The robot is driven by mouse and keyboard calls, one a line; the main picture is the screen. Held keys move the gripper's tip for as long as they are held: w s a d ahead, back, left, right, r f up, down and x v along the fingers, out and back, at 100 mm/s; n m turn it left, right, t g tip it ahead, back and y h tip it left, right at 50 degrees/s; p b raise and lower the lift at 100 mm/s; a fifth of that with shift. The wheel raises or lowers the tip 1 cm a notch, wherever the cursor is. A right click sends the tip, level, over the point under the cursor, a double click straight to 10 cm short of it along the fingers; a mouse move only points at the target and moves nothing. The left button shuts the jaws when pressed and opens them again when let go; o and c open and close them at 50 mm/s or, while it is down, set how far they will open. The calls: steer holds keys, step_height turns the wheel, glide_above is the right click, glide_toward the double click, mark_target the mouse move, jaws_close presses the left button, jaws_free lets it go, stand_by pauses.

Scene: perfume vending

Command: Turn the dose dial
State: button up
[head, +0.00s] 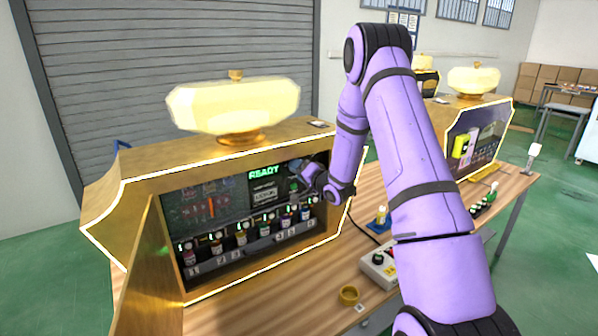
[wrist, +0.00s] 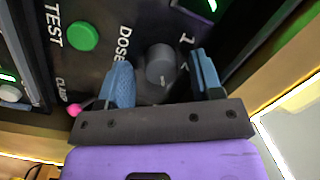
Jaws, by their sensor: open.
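The dose dial (wrist: 161,62) is a round dark grey knob on a black panel, beside the label "DOSE". In the wrist view my gripper (wrist: 160,72) is open, with one blue finger on each side of the dial. Whether either finger touches the dial I cannot tell. In the head view my gripper (head: 303,172) reaches into the right end of the gold-framed perfume machine (head: 235,152), beside the lit "READY" screen (head: 265,185). The dial cannot be made out there, behind my arm.
A green button (wrist: 83,36) marked "TEST" and a pink knob (wrist: 73,109) lie left of the dial. Several small bottles stand in a row low in the machine. A control box (head: 378,268) and a gold ring (head: 348,295) are on the wooden table.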

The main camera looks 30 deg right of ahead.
steer(key=c, duration=0.9)
steer(key=shift+a+r+n+g+h, duration=0.15)
steer(key=shift+n+h, duration=0.5)
steer(key=shift+n, duration=2.95)
steer(key=shift+f+n+g+h, duration=0.1)
steer(key=shift+n+g+h, duration=0.35)
steer(key=shift+n, duration=3.15)
steer(key=shift+a+r+n+h, duration=0.1)
steer(key=shift+n+h, duration=0.7)
steer(key=shift+n, duration=2.8)
